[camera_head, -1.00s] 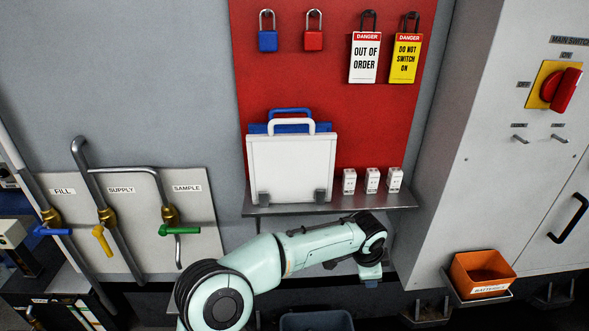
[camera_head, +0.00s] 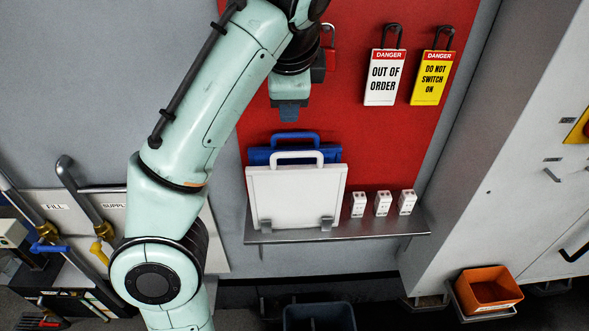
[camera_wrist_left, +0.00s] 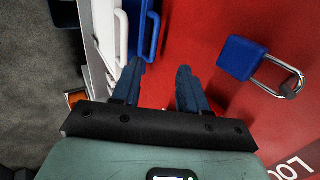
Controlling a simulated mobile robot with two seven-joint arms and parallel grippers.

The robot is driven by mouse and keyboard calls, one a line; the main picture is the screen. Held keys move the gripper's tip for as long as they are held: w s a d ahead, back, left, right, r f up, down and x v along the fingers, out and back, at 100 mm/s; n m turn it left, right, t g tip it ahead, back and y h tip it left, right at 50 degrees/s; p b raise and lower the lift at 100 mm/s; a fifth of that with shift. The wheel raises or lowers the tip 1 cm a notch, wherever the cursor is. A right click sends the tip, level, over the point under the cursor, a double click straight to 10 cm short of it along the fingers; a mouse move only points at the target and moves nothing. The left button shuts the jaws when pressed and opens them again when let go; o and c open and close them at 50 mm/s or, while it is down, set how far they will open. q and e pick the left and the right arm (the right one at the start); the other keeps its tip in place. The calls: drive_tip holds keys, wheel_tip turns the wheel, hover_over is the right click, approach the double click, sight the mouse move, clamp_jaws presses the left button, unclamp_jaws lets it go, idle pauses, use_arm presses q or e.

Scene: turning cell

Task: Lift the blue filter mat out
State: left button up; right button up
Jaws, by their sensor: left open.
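The blue filter mat (camera_head: 260,155) stands upright on the shelf behind a white framed panel (camera_head: 296,198), which hides most of it. Its blue handle loop (camera_head: 296,136) rises above the panel's white handle. My left gripper (camera_head: 289,118) points down above the blue handle, apart from it in the head view. In the left wrist view my left gripper (camera_wrist_left: 160,70) is open and empty. The blue handle (camera_wrist_left: 152,35) shows ahead of its left finger, beside the white handle (camera_wrist_left: 121,35). My right gripper is not in view.
The shelf (camera_head: 390,225) also holds small white blocks (camera_head: 382,203). Danger tags (camera_head: 387,77) hang on the red board at right. A red padlock (camera_head: 329,58) is partly behind my arm. A blue padlock (camera_wrist_left: 240,58) hangs near the gripper. An orange bin (camera_head: 487,290) is lower right.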

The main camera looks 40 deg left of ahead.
sight(288, 134)
use_arm(q)
drive_tip(key=x, duration=1.2)
drive_tip(key=shift+s+f, duration=0.1)
drive_tip(key=shift+f, duration=0.4)
drive_tip(key=shift+d, duration=0.1)
clamp_jaws()
